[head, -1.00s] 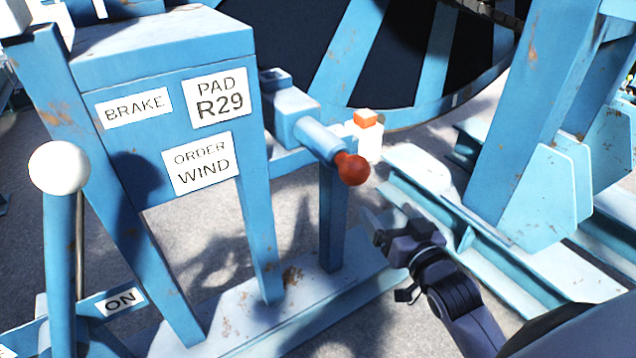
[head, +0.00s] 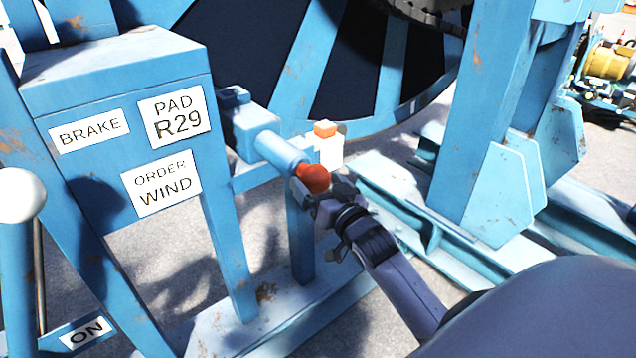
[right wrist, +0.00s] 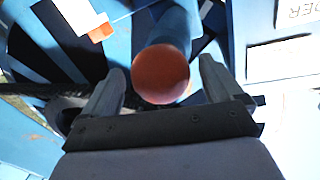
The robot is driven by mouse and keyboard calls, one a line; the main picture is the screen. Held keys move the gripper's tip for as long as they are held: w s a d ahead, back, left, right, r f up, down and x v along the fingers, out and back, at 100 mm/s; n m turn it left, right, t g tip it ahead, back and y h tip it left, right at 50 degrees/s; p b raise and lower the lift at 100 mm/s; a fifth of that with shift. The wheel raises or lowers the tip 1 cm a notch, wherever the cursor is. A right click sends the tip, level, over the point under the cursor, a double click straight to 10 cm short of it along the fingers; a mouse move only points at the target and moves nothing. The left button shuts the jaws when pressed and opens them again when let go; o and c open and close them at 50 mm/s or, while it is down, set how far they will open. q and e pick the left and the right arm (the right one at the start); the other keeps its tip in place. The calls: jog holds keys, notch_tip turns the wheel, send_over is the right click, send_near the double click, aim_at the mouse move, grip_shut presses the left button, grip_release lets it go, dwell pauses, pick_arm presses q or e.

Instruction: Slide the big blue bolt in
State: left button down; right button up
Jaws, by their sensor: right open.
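The big blue bolt (head: 279,152) is a light-blue cylinder that sticks out to the right of a blue housing beside the brake box. Its end carries a red round knob (head: 315,179). In the right wrist view the red knob (right wrist: 160,74) faces the camera, between the two fingers. My right gripper (head: 325,188) is at the knob, its fingers open on either side; in the right wrist view the open gripper (right wrist: 160,90) shows a gap beside the knob. My left gripper is not in view.
The blue brake box (head: 110,90) with white labels stands at left. A white block with an orange top (head: 325,130) is just behind the bolt. A white-knobbed lever (head: 22,195) stands at far left. The reel and blue frame posts (head: 480,120) are behind and right.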

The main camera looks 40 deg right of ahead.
jog(key=shift+w, duration=0.3)
jog(key=c, duration=1.5)
jog(key=shift+o, duration=0.2)
jog(key=w+b, duration=0.1)
jog(key=w, duration=0.6)
jog(key=w+b, duration=0.1)
jog(key=w, duration=0.2)
jog(key=shift+w+a+b, duration=0.3)
jog(key=shift+w+a, duration=0.05)
jog(key=shift+a, duration=0.05)
jog(key=shift+r, duration=0.2)
jog(key=o, duration=1.3)
jog(key=shift+o, duration=0.8)
jog(key=shift+w+f, duration=0.15)
jog(key=shift+w, duration=0.05)
